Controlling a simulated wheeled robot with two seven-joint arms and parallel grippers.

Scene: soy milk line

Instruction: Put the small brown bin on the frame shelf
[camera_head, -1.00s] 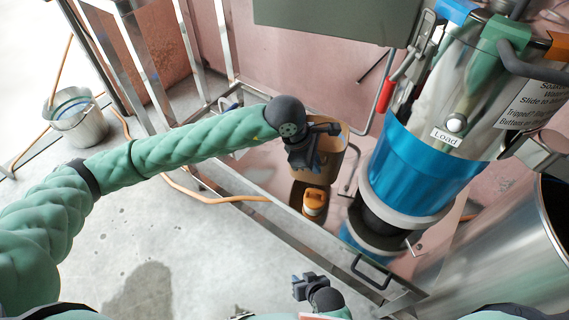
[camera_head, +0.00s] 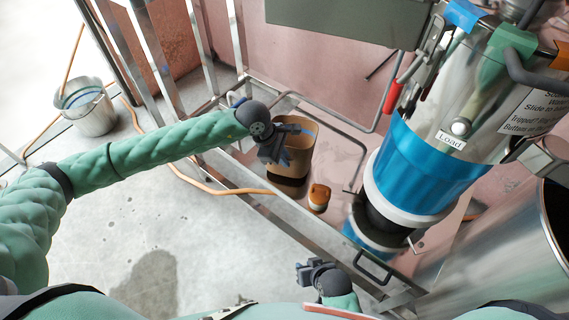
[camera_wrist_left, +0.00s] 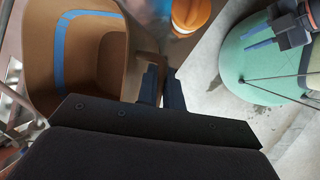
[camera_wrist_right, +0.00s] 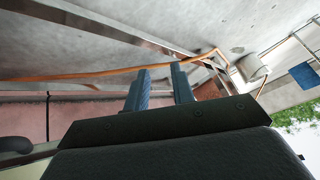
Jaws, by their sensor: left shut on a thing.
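The small brown bin (camera_head: 300,147) is upright in the head view, inside the metal frame's footprint. A dark shadow shows just under it, and I cannot tell how far its base is above the surface. The frame shelf (camera_head: 262,184) is the low level bounded by metal rails. My right gripper (camera_head: 312,273) is empty near the front, its fingers (camera_wrist_right: 161,92) apart in the right wrist view.
An orange object (camera_head: 319,196) sits on the low level beside the bin. The blue and steel machine (camera_head: 425,150) stands to the right. A metal bucket (camera_head: 88,106) stands at the left. An orange hose (camera_head: 215,192) runs along the floor. Open floor lies in front.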

